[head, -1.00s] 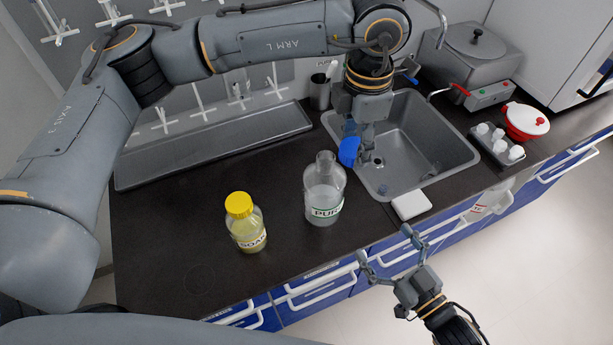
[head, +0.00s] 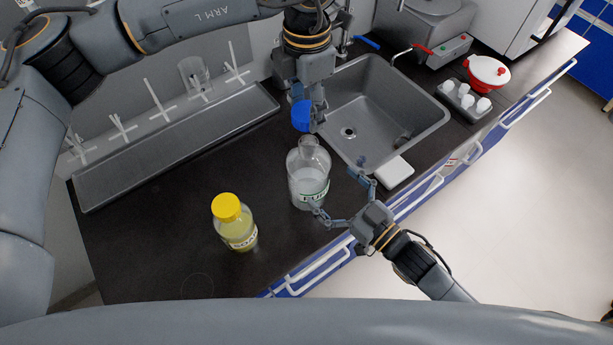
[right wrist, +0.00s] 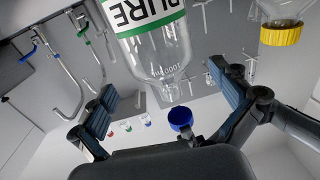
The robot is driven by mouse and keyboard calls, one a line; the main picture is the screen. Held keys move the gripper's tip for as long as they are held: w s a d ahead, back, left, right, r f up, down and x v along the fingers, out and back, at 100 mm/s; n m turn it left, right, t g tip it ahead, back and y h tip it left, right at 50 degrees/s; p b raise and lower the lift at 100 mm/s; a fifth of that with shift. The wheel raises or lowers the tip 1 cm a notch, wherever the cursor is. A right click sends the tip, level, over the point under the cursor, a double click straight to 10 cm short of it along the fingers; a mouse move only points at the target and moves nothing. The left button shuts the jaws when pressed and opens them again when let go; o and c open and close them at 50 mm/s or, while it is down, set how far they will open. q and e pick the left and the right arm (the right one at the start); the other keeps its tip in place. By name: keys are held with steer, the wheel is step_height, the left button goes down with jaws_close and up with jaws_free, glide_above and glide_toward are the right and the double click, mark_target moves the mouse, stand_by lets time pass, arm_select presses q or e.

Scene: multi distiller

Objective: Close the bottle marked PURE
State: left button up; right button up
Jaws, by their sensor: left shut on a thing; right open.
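The PURE bottle (head: 308,178) stands upright and uncapped on the dark counter, left of the sink. It also shows in the right wrist view (right wrist: 158,45), where it appears upside down. My left gripper (head: 309,101) is shut on the blue cap (head: 301,116), just above and behind the bottle's neck, apart from it. The blue cap also shows in the right wrist view (right wrist: 180,118). My right gripper (head: 342,196) is open at the bottle's front right, its fingers spread towards the bottle's lower body. In the right wrist view the bottle lies between and beyond the fingers (right wrist: 165,105).
A yellow-capped soap bottle (head: 235,225) stands to the left of the PURE bottle. The sink (head: 425,112) is at right, with a white block (head: 394,172) at its front edge. A drying rack tray (head: 180,150) lies behind. The front left counter is clear.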

mark_target(308, 142)
arm_select(q)
steer(key=shift+s+d, duration=0.1)
steer(key=shift+d, duration=0.05)
arm_select(e)
steer(key=x, duration=0.7)
steer(key=shift+w+a, duration=0.2)
steer(key=shift+w, duration=0.1)
arm_select(q)
steer(key=shift+d, duration=0.1)
arm_select(e)
steer(key=c, duration=1.4)
arm_select(q)
steer(key=shift+f, duration=2.45)
arm_select(e)
steer(key=shift+o, duration=0.2)
arm_select(q)
steer(key=shift+f, duration=0.1)
steer(key=shift+f, duration=0.8)
steer(key=shift+f, duration=0.55)
